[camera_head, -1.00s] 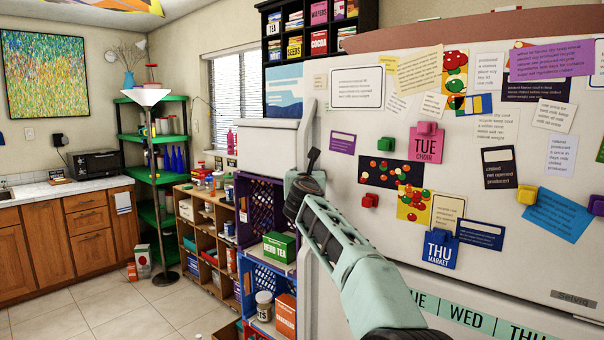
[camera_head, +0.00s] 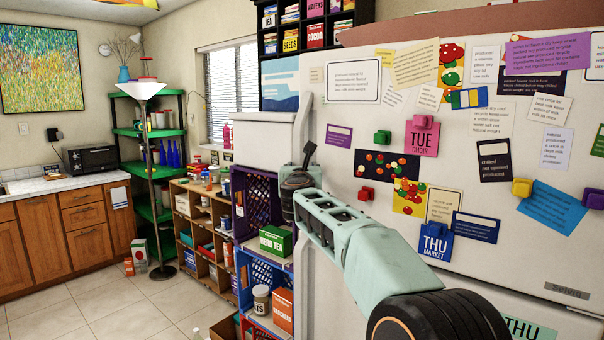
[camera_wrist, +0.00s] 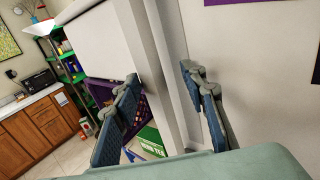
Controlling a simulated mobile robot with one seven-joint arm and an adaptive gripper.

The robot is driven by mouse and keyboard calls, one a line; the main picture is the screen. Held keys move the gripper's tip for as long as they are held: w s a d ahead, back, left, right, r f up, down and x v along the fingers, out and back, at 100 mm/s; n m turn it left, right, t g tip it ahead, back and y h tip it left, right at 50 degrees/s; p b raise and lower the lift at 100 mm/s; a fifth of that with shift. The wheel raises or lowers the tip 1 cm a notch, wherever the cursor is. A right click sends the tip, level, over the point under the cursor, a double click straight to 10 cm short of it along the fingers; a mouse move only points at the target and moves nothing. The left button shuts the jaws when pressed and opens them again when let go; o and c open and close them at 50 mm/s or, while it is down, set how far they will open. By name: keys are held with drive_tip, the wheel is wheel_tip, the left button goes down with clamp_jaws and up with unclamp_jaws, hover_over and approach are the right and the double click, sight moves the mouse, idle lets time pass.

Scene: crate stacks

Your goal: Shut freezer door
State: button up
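The freezer door (camera_head: 465,205) is the large white panel covered with notes and magnets on the right in the head view. Its face also fills the right of the wrist view (camera_wrist: 260,80). My gripper (camera_head: 298,172) is at the door's left edge in the head view. In the wrist view my gripper (camera_wrist: 165,90) has its two fingers spread apart, with the white vertical edge showing between them. The right finger is in front of the white face. I cannot tell whether either finger touches the door.
A purple crate (camera_head: 241,210) and a blue crate (camera_head: 250,268) with boxes and jars stand left of the door. A wooden shelf unit (camera_head: 183,232) and a floor lamp (camera_head: 149,180) are farther left. The tiled floor (camera_head: 110,300) is open at the lower left.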

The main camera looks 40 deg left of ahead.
drive_tip(key=shift+v, duration=2.35)
drive_tip(key=shift+w, duration=0.1)
